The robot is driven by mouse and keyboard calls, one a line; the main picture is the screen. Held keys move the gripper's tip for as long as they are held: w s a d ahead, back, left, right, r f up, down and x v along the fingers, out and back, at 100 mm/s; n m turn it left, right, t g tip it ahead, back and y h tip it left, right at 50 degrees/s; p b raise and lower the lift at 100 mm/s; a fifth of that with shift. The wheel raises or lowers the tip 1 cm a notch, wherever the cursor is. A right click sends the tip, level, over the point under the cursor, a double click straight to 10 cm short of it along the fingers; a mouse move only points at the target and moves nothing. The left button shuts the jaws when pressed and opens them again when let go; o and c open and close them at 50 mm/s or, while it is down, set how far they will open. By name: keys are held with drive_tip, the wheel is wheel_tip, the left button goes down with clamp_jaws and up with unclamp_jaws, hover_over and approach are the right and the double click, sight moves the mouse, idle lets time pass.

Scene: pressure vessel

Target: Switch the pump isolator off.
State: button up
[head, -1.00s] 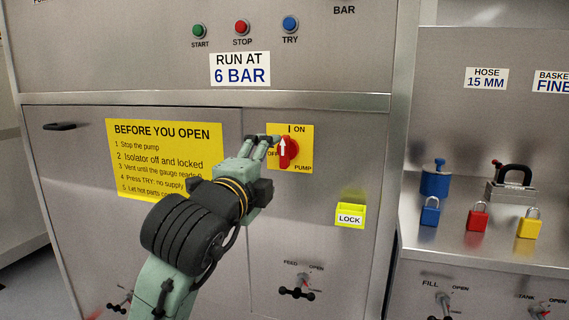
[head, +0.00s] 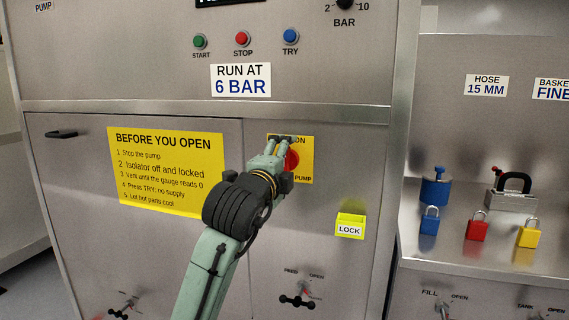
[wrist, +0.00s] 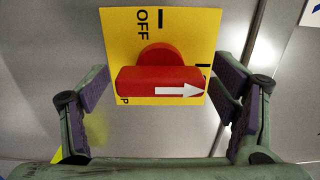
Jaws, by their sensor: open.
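The pump isolator is a red rotary handle with a white arrow on a yellow plate (head: 305,169), on the cabinet front. In the wrist view the red handle (wrist: 150,82) lies crosswise, its arrow pointing right, away from the OFF label (wrist: 142,25). My gripper (head: 281,143) is open in front of the plate and hides most of the handle in the head view. In the wrist view the gripper's fingers (wrist: 163,85) stand one beyond each end of the handle, with gaps visible at both sides. Whether the fingertips reach its depth I cannot tell.
A yellow lock box (head: 350,225) is on the panel at lower right. Blue (head: 430,222), red (head: 477,226) and yellow (head: 529,233) padlocks stand on the right bench. START, STOP (head: 242,39) and TRY buttons are above. A protruding ledge (head: 200,110) runs above the isolator.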

drive_tip(key=shift+c, duration=0.4)
drive_tip(key=c, duration=1.1)
drive_tip(key=n+p, duration=0.1)
drive_tip(key=n, duration=0.3)
drive_tip(key=shift+d, duration=0.1)
drive_tip(key=n+p, duration=0.1)
drive_tip(key=n, duration=0.4)
drive_tip(key=shift+p, duration=0.4)
drive_tip(key=n+p, duration=0.2)
drive_tip(key=n, duration=0.2)
drive_tip(key=shift+r+n, duration=0.1)
drive_tip(key=shift+n, duration=0.3)
drive_tip(key=shift+n+p, duration=1)
drive_tip(key=shift+n, duration=1)
